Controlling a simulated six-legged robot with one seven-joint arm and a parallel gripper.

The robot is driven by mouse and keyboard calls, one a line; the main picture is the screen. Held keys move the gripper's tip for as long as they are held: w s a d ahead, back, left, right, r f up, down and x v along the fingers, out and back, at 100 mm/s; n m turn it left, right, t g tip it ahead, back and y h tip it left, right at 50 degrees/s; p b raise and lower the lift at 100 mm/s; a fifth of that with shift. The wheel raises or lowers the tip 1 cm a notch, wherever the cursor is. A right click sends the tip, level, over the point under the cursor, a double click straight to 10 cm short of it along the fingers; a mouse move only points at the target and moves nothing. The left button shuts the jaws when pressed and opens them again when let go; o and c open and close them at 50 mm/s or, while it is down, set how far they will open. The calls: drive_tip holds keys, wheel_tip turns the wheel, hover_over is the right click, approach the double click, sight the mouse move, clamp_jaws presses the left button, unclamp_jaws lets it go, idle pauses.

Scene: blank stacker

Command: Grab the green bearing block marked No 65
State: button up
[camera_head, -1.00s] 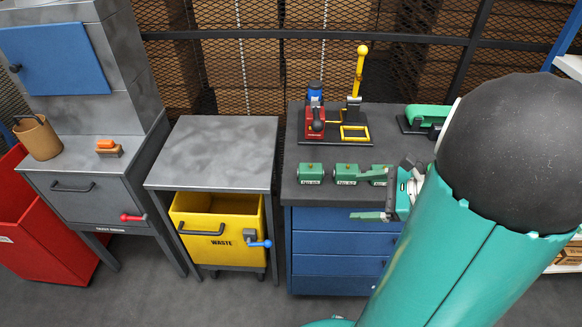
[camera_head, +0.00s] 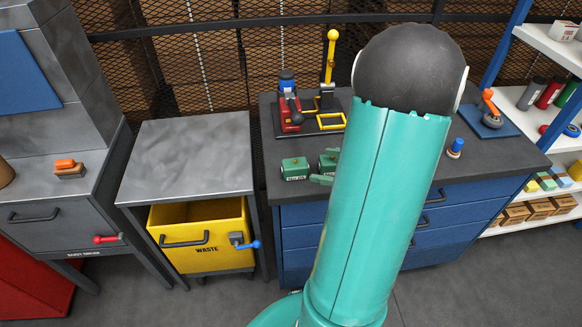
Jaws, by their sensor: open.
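Two small green bearing blocks with pale labels sit near the front left of the dark bench top (camera_head: 385,178). The left block (camera_head: 294,169) is in full view. The second block (camera_head: 327,163) is partly covered by my arm. The label numbers are too small to read. The third block seen earlier is hidden behind my arm.
A red and blue device (camera_head: 290,107) and a yellow lever press (camera_head: 330,90) stand behind the blocks. A blue-topped peg (camera_head: 455,148) and a blue plate with an orange handle (camera_head: 488,115) are at the right. A grey table (camera_head: 190,155) with a yellow waste bin stands left.

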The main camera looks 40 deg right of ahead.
sight(287, 162)
drive_tip(key=x, duration=1)
drive_tip(key=shift+f, duration=0.15)
drive_tip(key=shift+c, duration=0.3)
drive_tip(key=shift+a, duration=0.1)
drive_tip(key=c, duration=1.5)
